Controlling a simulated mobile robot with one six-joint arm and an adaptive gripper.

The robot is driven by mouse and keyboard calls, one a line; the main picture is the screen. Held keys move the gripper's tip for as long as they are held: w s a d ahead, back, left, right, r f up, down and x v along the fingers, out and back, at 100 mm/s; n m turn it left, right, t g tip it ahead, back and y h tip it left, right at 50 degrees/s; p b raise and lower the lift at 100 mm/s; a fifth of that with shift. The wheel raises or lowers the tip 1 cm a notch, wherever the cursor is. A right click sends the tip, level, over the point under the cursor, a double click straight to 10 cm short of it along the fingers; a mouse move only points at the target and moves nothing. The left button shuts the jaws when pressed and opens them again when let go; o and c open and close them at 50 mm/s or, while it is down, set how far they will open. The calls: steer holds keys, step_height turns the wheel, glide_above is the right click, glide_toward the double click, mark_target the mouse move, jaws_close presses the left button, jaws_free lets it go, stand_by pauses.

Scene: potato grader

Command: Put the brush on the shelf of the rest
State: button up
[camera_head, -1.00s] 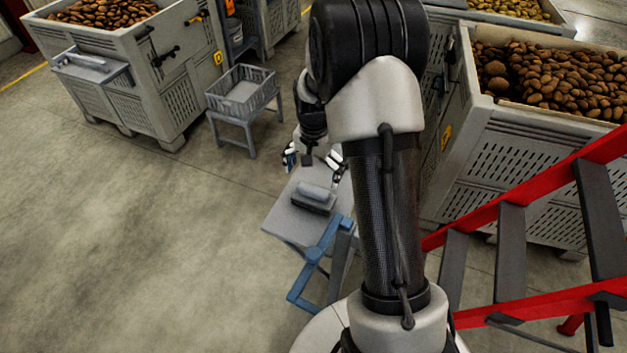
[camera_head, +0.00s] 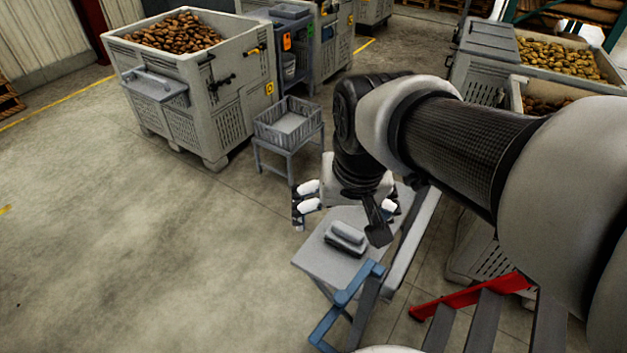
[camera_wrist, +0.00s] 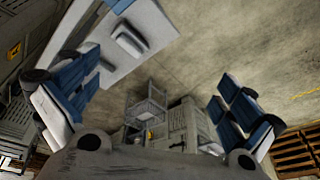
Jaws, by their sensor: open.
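The brush (camera_head: 347,237), a grey block with a rounded lighter top, lies on a small grey table (camera_head: 318,262). In the wrist view the brush (camera_wrist: 130,40) lies on the pale tabletop (camera_wrist: 98,68), toward the upper left. My gripper (camera_head: 345,210) is open and empty above the table's far side, its fingers spread wide. In the wrist view my gripper (camera_wrist: 158,80) shows blue-padded fingers far apart, with the brush not between the pads. A grey shelf (camera_head: 155,88) hangs on the potato bin at the upper left; I cannot tell whether it is the rest's shelf.
A grey basket (camera_head: 290,125) stands on a low stand behind the table. A large potato bin (camera_head: 190,110) stands at the upper left. A blue rail (camera_head: 350,290) is at the table's near edge, with red-edged steps (camera_head: 470,300) to the right. The floor on the left is clear.

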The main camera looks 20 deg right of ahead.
steer(key=s+a+n+t, duration=0.1)
steer(key=s+a+n, duration=0.1)
steer(key=s, duration=0.7)
steer(key=shift+a+r+n, duration=0.2)
steer(key=shift+a+n, duration=0.15)
steer(key=shift+n, duration=0.25)
